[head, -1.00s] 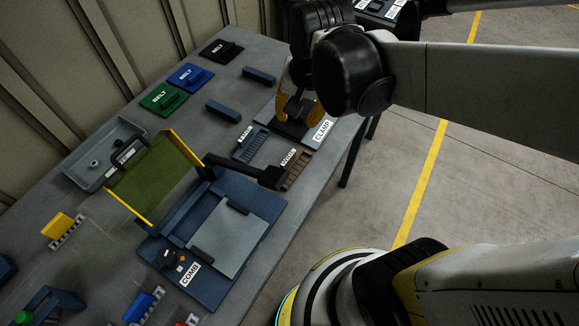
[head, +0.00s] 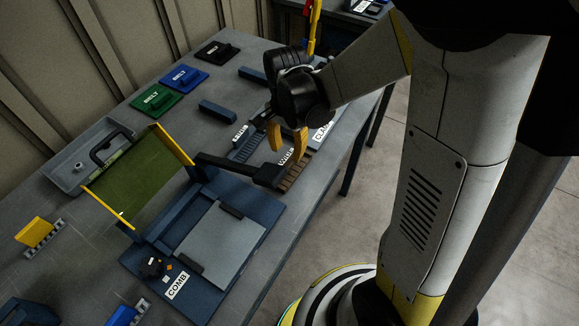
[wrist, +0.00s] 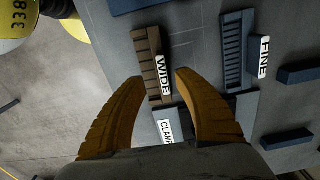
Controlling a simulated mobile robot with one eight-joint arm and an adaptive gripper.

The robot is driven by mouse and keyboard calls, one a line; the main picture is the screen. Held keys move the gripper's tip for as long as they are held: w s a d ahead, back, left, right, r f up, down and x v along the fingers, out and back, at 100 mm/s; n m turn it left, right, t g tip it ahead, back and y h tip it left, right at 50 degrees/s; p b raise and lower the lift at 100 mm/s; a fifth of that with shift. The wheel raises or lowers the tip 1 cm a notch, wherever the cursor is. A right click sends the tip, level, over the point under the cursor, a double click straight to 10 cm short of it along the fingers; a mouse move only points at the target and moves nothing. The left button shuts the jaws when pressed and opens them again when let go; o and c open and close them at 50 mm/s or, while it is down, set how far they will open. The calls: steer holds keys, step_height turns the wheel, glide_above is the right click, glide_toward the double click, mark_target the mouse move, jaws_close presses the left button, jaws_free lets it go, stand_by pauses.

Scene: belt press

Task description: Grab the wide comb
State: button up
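The brown slotted wide comb (head: 293,177) lies on the table beside the dark arm of the frame with the green screen. Its white WIDE label is partly hidden behind a finger in the head view. In the wrist view the wide comb (wrist: 148,48) runs up from between the fingertips, with its WIDE label facing right. My gripper (head: 289,150) has orange-yellow fingers and is open and empty at the label end of the comb. In the wrist view my gripper (wrist: 160,77) has its fingertips apart on either side of the comb. I cannot tell its height above it.
The blue-grey fine comb (wrist: 235,50) lies parallel, right of the wide one. The CLAMP plate (head: 335,128) is close behind. The screen frame's dark arm (head: 235,168) reaches close to the wide comb. The table's front edge is near.

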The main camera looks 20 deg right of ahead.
mark_target(287, 156)
steer(key=f, duration=0.1)
steer(key=f+b, duration=0.1)
steer(key=f, duration=0.1)
steer(key=f+b, duration=0.1)
steer(key=shift+w+f, duration=0.35)
steer(key=shift+r, duration=0.1)
jaws_close()
steer(key=shift+r, duration=0.1)
step_height(287, 156, up, 5)
steer(key=p, duration=0.2)
steer(key=shift+s+d+p, duration=0.1)
steer(key=shift+p, duration=0.25)
steer(key=s+d+r+p, duration=0.3)
steer(key=s+d+r, duration=0.2)
steer(key=d, duration=0.5)
steer(key=shift+s+r, duration=0.3)
steer(key=shift+r, duration=0.1)
